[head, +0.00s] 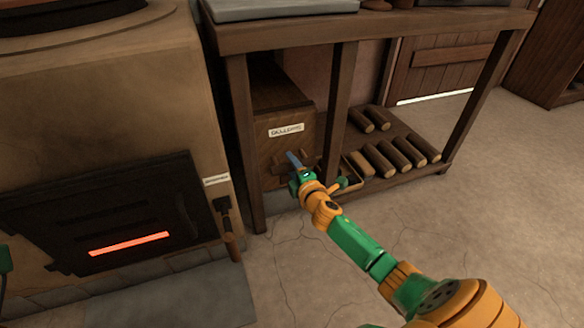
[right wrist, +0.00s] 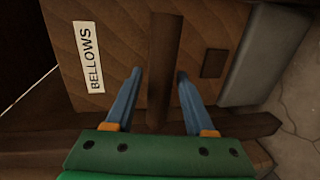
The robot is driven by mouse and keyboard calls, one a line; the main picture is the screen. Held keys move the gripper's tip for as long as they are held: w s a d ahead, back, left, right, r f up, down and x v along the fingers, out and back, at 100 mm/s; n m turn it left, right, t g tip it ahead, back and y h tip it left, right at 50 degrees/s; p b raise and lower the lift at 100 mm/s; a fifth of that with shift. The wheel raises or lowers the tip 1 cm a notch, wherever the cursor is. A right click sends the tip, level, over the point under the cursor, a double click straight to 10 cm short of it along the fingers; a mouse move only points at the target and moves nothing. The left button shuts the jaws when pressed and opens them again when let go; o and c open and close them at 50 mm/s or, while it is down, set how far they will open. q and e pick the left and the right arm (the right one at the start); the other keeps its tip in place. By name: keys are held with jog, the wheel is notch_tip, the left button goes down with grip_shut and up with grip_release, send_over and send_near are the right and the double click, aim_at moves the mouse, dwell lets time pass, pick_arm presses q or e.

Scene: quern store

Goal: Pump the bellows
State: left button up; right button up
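The bellows (head: 262,155) is a wooden box under the workbench, with a white label reading BELLOWS. In the right wrist view, the bellows (right wrist: 120,35) fills much of the picture, and a dark wooden handle bar (right wrist: 164,60) stands out in front of it. My right gripper (head: 292,160) is at the front of the bellows. In the right wrist view its two blue fingers are apart, one on each side of the bar; a gap shows on the left, and I cannot tell whether the right finger touches.
A furnace (head: 110,95) with a dark door (head: 120,210) and a glowing slot stands at left, a hanging lever (head: 230,230) beside it. The workbench (head: 370,28) has legs close around the bellows. Several logs (head: 400,153) lie on its low shelf. Floor at right is clear.

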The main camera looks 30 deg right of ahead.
grip_shut()
dwell(1.2)
